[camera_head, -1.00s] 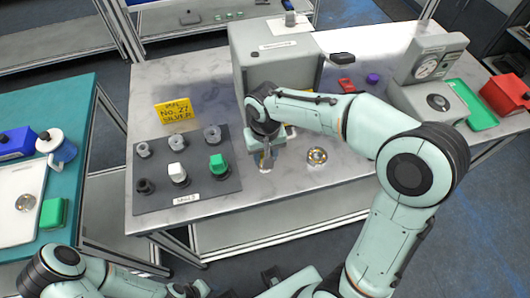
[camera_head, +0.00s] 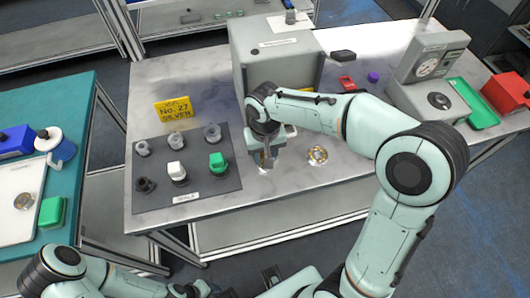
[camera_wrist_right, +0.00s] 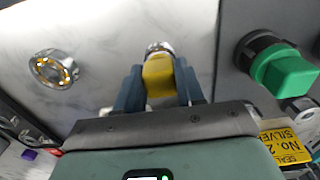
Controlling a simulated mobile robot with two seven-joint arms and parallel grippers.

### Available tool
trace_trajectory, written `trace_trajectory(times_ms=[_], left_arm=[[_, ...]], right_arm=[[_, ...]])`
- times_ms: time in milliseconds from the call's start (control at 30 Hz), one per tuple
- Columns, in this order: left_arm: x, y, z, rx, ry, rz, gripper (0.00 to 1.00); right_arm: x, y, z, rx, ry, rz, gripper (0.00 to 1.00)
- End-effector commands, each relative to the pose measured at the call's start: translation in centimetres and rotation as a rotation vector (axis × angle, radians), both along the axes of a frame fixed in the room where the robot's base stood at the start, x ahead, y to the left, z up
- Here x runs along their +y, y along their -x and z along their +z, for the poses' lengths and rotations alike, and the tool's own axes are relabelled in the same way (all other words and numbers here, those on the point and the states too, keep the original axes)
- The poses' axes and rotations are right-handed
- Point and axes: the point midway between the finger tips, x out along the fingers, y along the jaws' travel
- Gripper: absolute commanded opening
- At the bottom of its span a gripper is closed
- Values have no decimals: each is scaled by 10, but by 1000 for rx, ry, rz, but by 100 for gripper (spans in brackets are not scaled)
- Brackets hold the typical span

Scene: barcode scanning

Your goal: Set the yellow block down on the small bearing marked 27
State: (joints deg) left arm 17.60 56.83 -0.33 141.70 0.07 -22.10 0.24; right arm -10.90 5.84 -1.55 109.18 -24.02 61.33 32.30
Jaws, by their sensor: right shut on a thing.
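My right gripper (camera_wrist_right: 158,88) is shut on the yellow block (camera_wrist_right: 158,76), which sits between its two blue-grey fingers. A small shiny ring (camera_wrist_right: 159,48) shows just past the block's end, partly hidden by it; I cannot read a 27 on it or tell whether they touch. In the head view my right gripper (camera_head: 264,160) is low over the grey table, between the dark pad and a larger bearing.
The larger bearing with gold balls (camera_head: 317,155) lies to the right; it also shows in the wrist view (camera_wrist_right: 54,69). The dark pad (camera_head: 200,200) holds several grey seals and a green-capped one (camera_head: 218,163). A yellow sign (camera_head: 173,110) reads "No. 27 SILVER". A grey box (camera_head: 275,65) stands behind.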

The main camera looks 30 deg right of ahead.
Motion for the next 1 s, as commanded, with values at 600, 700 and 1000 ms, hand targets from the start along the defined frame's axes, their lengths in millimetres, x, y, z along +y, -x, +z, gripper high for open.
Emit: trace_trajectory(times_ms=[600, 700, 1000], left_arm=[[0, 2, -5, 2, 0, 0, 43], [0, 2, -5, 2, 0, 0, 43], [0, 2, -4, 2, 0, 0, 43]], right_arm=[[0, 0, -6, 0, 0, 0, 68], [0, 0, -6, 0, 0, 0, 77], [0, 0, -6, 0, 0, 0, 85]])
